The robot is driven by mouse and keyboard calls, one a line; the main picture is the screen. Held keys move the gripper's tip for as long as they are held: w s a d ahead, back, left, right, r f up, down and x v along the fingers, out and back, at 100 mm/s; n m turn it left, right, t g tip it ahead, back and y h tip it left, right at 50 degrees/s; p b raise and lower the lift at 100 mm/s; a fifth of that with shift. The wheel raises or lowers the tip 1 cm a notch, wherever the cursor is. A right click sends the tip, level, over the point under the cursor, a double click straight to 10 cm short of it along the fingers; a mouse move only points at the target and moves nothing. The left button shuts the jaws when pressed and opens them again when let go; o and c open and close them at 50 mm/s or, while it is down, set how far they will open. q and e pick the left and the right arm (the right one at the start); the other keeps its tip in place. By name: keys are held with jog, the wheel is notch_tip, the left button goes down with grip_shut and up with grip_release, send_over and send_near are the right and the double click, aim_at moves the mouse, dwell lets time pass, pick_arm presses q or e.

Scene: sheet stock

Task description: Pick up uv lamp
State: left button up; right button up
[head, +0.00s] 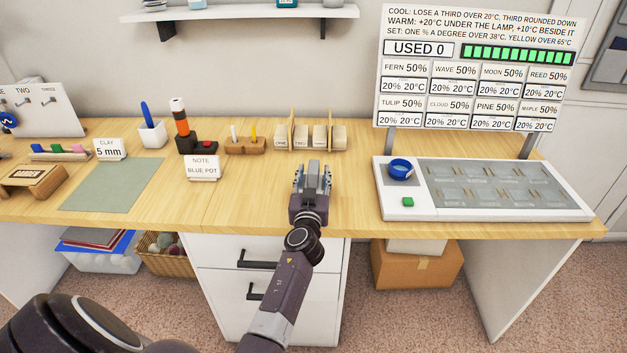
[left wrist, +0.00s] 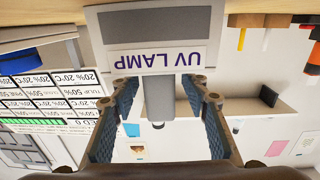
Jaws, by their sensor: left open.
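The UV lamp (left wrist: 160,97) shows in the left wrist view, upside down in that picture. It has a grey base with a white label reading "UV LAMP" (left wrist: 157,60) and a grey upright part. My left gripper (left wrist: 160,88) is open, with one finger on each side of the upright part. The fingers look apart from it. In the head view my left gripper (head: 313,174) is over the worktop near its front edge and largely hides the lamp. My right gripper is not in view.
Small wooden holders (head: 310,136) stand behind the gripper. A note card (head: 203,168) and a pen stand (head: 245,145) are to its left. The worktop (head: 250,205) around the gripper is clear.

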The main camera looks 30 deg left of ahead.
pick_arm(q)
grip_shut()
dwell(0.3)
